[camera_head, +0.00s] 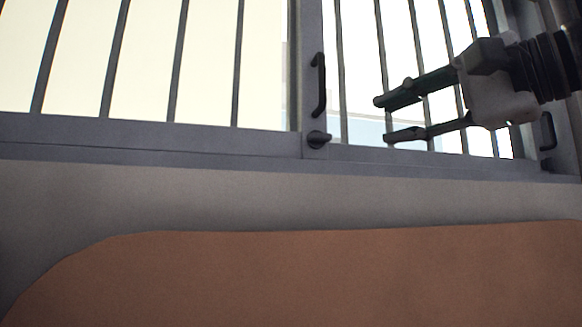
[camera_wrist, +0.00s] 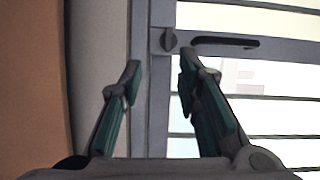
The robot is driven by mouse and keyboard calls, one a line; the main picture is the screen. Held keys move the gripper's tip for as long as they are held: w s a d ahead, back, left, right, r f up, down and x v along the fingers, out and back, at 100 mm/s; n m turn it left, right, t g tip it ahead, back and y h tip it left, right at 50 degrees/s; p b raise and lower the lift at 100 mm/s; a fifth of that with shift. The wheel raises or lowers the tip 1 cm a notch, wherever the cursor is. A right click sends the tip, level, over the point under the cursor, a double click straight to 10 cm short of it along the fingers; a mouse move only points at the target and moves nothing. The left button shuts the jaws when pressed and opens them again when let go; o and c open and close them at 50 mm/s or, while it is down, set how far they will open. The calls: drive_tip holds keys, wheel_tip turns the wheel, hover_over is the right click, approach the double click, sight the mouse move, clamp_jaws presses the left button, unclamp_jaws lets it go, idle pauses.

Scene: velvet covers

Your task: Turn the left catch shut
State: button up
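The left catch (camera_head: 318,139) is a small dark knob low on the window frame, just below a dark upright handle (camera_head: 319,85). Its grip looks roughly level in the head view. In the wrist view, which is turned sideways, the catch (camera_wrist: 169,40) lies beyond the fingertips, close to the end of the handle (camera_wrist: 225,43). My gripper (camera_head: 384,119) is to the right of the catch, apart from it, with its fingers pointing left. My gripper (camera_wrist: 159,66) is open, with nothing between its green-padded fingers.
A second dark handle (camera_head: 547,131) is at the far right, with a dark fitting below it that is hard to make out. Several upright bars (camera_head: 176,62) cross the bright panes. A grey sill (camera_head: 250,190) and a brown surface (camera_head: 300,275) lie below the frame.

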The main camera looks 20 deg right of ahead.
sight(324, 136)
drive_tip(key=x, duration=0.4)
drive_tip(key=r+x, duration=0.1)
drive_tip(key=x, duration=0.8)
drive_tip(key=shift+w+d+r, duration=0.1)
drive_tip(key=shift+w+r, duration=0.15)
drive_tip(key=shift+w, duration=0.05)
clamp_jaws()
